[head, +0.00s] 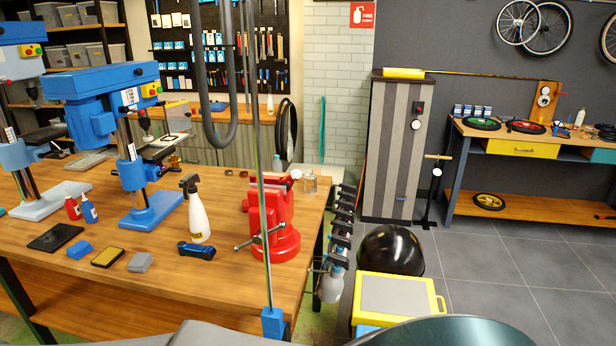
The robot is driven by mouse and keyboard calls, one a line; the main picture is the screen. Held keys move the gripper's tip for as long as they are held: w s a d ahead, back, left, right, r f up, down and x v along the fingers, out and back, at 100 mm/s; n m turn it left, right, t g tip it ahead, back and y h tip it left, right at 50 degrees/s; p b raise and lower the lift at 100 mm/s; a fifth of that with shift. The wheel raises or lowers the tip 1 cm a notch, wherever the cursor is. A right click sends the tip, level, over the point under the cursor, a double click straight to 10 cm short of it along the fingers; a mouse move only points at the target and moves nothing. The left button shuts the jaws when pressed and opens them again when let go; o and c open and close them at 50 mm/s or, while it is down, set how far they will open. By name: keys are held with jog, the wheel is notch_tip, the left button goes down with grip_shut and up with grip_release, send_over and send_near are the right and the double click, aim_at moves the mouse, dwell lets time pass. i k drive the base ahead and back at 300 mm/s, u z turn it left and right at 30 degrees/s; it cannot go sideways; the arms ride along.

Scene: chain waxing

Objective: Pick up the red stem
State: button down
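I cannot make out a thing that is clearly a red stem. Red things that show are a vise (272,225) at the right end of the wooden workbench (200,275), a small red bottle (72,208) at the left, and a red-faced disc (525,127) on the far right bench (570,138). A small reddish-brown item (173,161) lies behind the blue drill press, too small to identify. My gripper is not in view.
A blue drill press (150,205), a white spray bottle (198,215) and several small blocks stand on the workbench. A yellow-rimmed case (440,308) and a black ball-like object (391,250) stand right of it. The grey floor (500,275) beyond is clear.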

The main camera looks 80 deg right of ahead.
aim_at(287, 181)
jog(key=z, duration=1.3)
jog(key=k, duration=0.25)
jog(key=u, duration=0.8)
jog(key=i, duration=1.6)
jog(key=z, duration=2.3)
